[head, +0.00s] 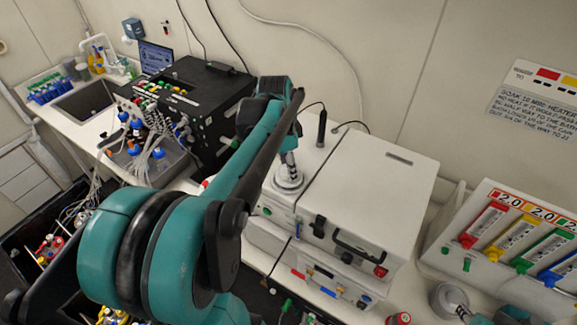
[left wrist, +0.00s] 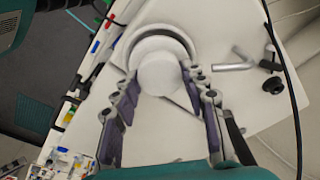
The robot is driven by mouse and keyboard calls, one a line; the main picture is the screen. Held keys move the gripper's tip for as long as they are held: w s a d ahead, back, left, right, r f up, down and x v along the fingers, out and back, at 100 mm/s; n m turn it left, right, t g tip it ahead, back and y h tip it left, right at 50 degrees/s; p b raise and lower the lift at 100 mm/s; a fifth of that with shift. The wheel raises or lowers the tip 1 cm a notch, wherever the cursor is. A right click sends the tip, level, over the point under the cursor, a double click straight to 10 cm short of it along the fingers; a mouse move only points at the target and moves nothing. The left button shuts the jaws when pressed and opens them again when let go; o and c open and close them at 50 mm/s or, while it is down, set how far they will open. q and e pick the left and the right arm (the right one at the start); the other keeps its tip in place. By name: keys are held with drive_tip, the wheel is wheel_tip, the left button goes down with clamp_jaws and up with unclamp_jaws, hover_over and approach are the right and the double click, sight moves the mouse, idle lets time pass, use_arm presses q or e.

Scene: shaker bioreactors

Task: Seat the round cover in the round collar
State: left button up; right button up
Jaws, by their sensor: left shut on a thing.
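My left gripper (head: 289,162) reaches over the left part of a white box-shaped unit, where the round collar (head: 288,182) sits on its top. In the left wrist view my left gripper (left wrist: 160,84) has its two fingers on either side of the white round cover (left wrist: 159,70) and is shut on it. The grey-rimmed collar (left wrist: 163,31) shows as an arc just beyond the cover. The cover overlaps the collar in the picture; I cannot tell whether they touch. Part of my right arm (head: 520,313) shows at the lower right; its gripper's state is unclear.
The white unit's larger block (head: 375,185) with a black handle stands right of the collar. A dark upright rod (head: 321,128) stands behind it. A black instrument (head: 200,105) with tubes is at the left. A coloured-slot rack (head: 505,235) and grey round piece (head: 447,298) are at the right.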

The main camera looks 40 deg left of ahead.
sight(283, 171)
use_arm(q)
drive_tip(key=shift+f+b, duration=0.6)
drive_tip(key=shift+f, duration=0.3)
drive_tip(key=o, duration=1.2)
drive_tip(key=shift+o, duration=0.2)
wheel_tip(283, 171, up, 12)
drive_tip(key=s, duration=0.1)
drive_tip(key=shift+s+a, duration=0.15)
drive_tip(key=shift+a, duration=0.25)
drive_tip(key=shift+f, duration=0.1)
